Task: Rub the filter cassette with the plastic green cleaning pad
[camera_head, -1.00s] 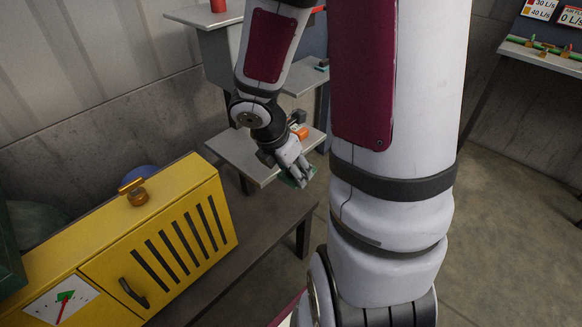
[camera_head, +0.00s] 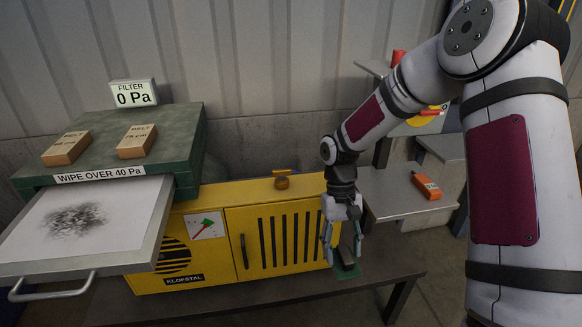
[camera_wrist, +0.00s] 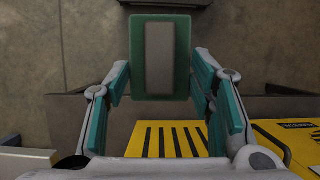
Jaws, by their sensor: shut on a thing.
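The filter cassette (camera_head: 112,240) is a white panel in a grey frame with a front handle, pulled out of a dark green housing (camera_head: 150,112) at the left. A dark, sooty smudge (camera_head: 73,219) marks its middle. My gripper (camera_head: 343,256) is shut on the green cleaning pad (camera_head: 347,275). In the wrist view, the pad (camera_wrist: 138,60) shows a grey block handle between the fingers (camera_wrist: 160,82). My gripper and the pad are in front of the yellow cabinet's right end, well right of the cassette and apart from it.
The yellow cabinet (camera_head: 228,282) stands on a dark bench (camera_head: 300,292) between gripper and cassette. Two boxes (camera_head: 66,148) and a display reading 0 Pa (camera_head: 133,94) sit on the housing. An orange device (camera_head: 425,185) lies on a grey shelf (camera_head: 385,190) at the right.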

